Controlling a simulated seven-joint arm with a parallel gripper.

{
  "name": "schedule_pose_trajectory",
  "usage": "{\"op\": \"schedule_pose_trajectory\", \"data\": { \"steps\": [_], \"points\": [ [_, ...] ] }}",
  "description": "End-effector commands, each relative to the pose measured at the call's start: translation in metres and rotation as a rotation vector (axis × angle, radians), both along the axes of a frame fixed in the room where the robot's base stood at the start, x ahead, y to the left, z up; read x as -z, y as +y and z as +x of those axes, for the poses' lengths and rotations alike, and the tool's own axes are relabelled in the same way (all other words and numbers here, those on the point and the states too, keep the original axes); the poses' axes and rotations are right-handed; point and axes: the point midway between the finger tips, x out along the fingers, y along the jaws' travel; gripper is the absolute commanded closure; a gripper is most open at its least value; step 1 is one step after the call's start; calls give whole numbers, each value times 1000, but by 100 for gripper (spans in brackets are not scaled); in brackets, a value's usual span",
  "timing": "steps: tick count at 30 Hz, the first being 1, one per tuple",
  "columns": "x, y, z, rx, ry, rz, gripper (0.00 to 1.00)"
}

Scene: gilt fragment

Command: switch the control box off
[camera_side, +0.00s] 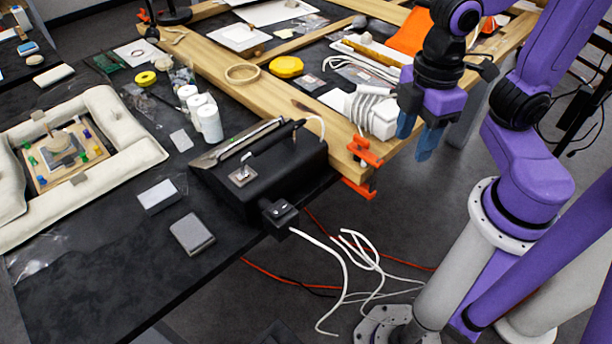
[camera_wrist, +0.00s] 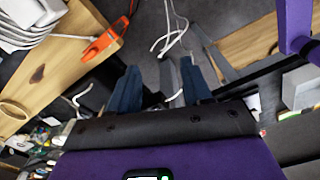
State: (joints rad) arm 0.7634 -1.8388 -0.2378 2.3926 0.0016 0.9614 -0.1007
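The control box is a black case (camera_side: 285,165) with a carrying handle, standing at the table's edge in the middle of the side view. A metal plate with a small toggle (camera_side: 242,175) is on its top left. A smaller black block with a switch (camera_side: 279,213) sits at its front corner, with a white cable below it. The lever positions are too small to tell. My gripper (camera_side: 416,138) is up and to the right of the box, apart from it, fingers pointing down. Its blue fingers (camera_wrist: 155,90) are apart and empty in the wrist view.
An orange clamp (camera_side: 364,152) grips the wooden frame (camera_side: 315,112) between my gripper and the box; it also shows in the wrist view (camera_wrist: 98,45). A white coil-wrapped block (camera_side: 372,112) lies near my gripper. White bottles (camera_side: 209,122) stand behind the box. Loose cables (camera_side: 360,255) hang over the floor.

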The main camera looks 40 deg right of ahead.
Motion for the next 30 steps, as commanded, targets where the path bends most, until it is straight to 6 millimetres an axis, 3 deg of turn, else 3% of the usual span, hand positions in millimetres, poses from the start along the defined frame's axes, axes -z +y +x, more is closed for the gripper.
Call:
{"op": "schedule_pose_trajectory", "data": {
  "steps": [6,15,21,26,30],
  "points": [
    [-23,63,52,-139,0,-10,51],
    [-46,140,108,-321,4,-20,51],
    [-52,165,126,-385,6,-25,51],
    [-49,169,129,-397,8,-27,51],
    [-34,169,129,-397,9,-28,51]
  ]
}}
